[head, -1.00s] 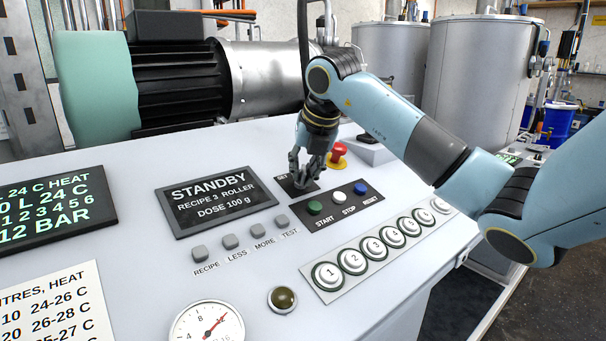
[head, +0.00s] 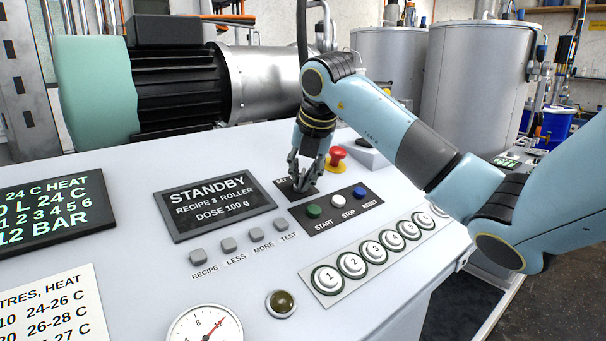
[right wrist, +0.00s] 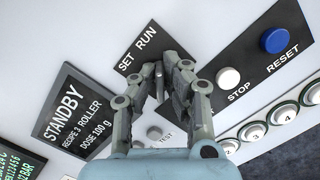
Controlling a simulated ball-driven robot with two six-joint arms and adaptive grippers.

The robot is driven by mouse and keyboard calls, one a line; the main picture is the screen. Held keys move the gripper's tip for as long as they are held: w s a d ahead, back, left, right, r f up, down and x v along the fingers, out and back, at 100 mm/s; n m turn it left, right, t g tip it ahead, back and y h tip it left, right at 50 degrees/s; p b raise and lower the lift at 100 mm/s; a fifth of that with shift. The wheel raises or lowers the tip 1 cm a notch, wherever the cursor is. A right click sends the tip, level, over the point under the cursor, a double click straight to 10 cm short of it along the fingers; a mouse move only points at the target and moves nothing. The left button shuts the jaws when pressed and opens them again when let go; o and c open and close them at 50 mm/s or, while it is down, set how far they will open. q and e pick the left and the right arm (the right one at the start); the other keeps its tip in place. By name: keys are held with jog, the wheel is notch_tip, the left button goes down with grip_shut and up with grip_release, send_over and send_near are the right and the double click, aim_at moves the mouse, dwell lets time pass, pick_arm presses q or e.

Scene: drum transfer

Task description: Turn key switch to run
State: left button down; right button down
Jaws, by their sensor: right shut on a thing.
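The key switch sits on a small black plate (right wrist: 136,52) marked SET and RUN, at the top of the control panel (head: 118,163). In the right wrist view a thin grey key (right wrist: 158,69) stands between my fingertips. My right gripper (head: 303,187) points down at this plate and is shut on the key. It hides most of the switch in the head view. Which mark the key points to, I cannot tell. The display (head: 215,202) reads STANDBY, RECIPE 3 ROLLER, DOSE 100 g. My left gripper is not in view.
A red mushroom button (head: 336,156) stands close behind my right gripper. The green START (head: 314,211), white STOP (head: 338,201) and blue RESET (head: 361,191) buttons are close in front and to the right. Numbered buttons (head: 351,264) line the front edge.

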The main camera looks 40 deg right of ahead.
jog(key=c, duration=1.4)
grip_release()
jog(key=shift+c, duration=0.2)
jog(key=shift+r, duration=0.1)
jog(key=v, duration=1.1)
jog(key=shift+s+r, duration=0.2)
jog(key=shift+r, duration=0.15)
jog(key=shift+a+f, duration=0.1)
